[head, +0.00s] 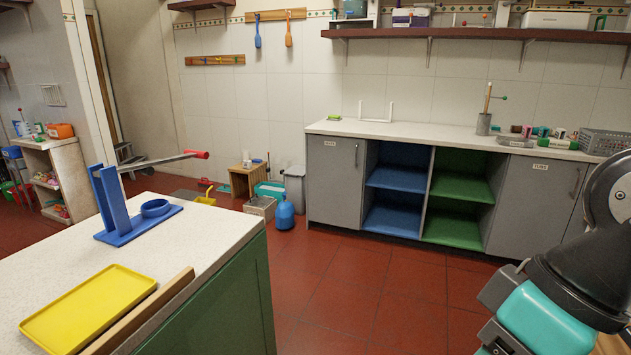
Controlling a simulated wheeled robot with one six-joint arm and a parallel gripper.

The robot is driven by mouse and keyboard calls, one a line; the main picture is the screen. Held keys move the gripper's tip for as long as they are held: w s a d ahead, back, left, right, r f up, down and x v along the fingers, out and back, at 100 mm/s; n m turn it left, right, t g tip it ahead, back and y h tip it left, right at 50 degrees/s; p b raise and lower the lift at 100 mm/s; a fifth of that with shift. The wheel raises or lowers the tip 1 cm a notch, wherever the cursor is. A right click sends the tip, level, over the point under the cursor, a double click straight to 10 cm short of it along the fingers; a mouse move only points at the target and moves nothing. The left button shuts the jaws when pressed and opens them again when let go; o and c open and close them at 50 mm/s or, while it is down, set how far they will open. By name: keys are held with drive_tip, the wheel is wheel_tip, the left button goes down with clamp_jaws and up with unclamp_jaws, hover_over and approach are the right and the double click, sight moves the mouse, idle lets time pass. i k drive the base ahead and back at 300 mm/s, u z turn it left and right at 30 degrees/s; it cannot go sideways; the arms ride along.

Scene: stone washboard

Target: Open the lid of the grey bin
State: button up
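The grey bin (295,190) stands on the red floor in the middle distance, against the left side of the grey cabinet. Its lid (294,171) looks shut; it is small in view and fine detail cannot be made out. A blue rounded container stands in front of the bin and hides part of its lower body. My gripper (497,315) is at the lower right, close to the camera and far from the bin. Only dark and teal parts of it show, and whether its fingers are open or shut cannot be told.
A white-topped counter (215,235) with a yellow tray (88,308) and a blue stand (115,205) fills the left foreground. The blue container (285,215) and a small grey crate (260,207) sit by the bin. Red floor (340,285) lies clear between counter and cabinets.

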sight(297, 171)
drive_tip(key=i, duration=5.35)
drive_tip(key=u, duration=2.25)
drive_tip(key=i, duration=2.85)
drive_tip(key=z, duration=2.2)
